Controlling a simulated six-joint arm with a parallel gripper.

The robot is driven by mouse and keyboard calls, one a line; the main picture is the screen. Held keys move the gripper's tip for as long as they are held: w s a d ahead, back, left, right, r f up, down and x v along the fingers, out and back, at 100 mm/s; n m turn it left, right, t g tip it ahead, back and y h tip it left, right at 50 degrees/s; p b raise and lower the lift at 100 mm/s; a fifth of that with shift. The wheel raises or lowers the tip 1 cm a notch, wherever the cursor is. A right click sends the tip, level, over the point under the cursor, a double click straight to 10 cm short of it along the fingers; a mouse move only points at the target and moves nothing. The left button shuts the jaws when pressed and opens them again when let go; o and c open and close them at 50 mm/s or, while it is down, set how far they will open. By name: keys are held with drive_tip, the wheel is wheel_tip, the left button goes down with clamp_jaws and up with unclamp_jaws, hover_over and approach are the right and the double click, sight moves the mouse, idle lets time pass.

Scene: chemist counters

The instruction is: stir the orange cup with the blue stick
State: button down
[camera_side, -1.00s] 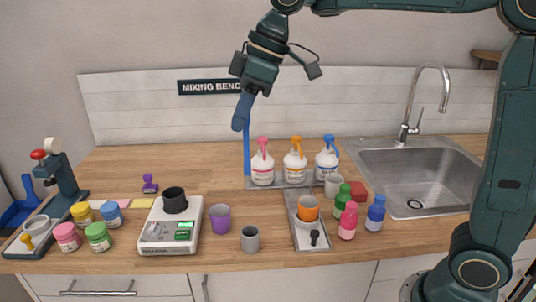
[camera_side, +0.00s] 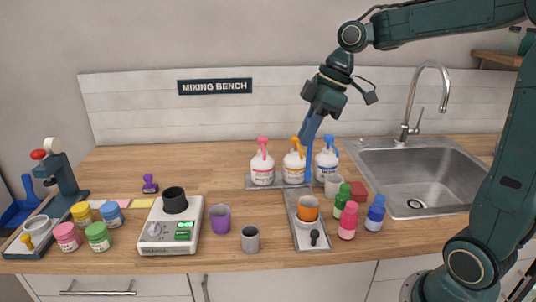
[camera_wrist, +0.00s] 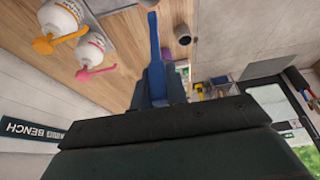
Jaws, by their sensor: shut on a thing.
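My gripper (camera_side: 306,135) is shut on the blue stick (camera_side: 308,165), which hangs roughly vertical below the blue fingers. In the side view the stick's lower end shows above the orange cup, between the orange-topped and blue-topped bottles. The wrist view shows my fingers (camera_wrist: 157,85) and the stick (camera_wrist: 153,40) reaching toward the top edge. The stick's depth relative to the cup is hard to tell.
Three pump bottles (camera_side: 294,168) stand behind the cup. A pale cup (camera_side: 332,186) and several small bottles (camera_side: 348,220) are at its right. A grey cup (camera_side: 250,239), a purple cup (camera_side: 219,218) and a white device (camera_side: 170,232) stand left. The sink (camera_side: 415,180) is farther right.

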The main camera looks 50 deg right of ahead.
sight(308, 180)
drive_tip(key=shift+s+d+f, duration=0.25)
drive_tip(key=shift+s+d, duration=0.05)
drive_tip(key=shift+d, duration=0.1)
drive_tip(key=shift+f, duration=5.5)
drive_tip(key=shift+a, duration=0.1)
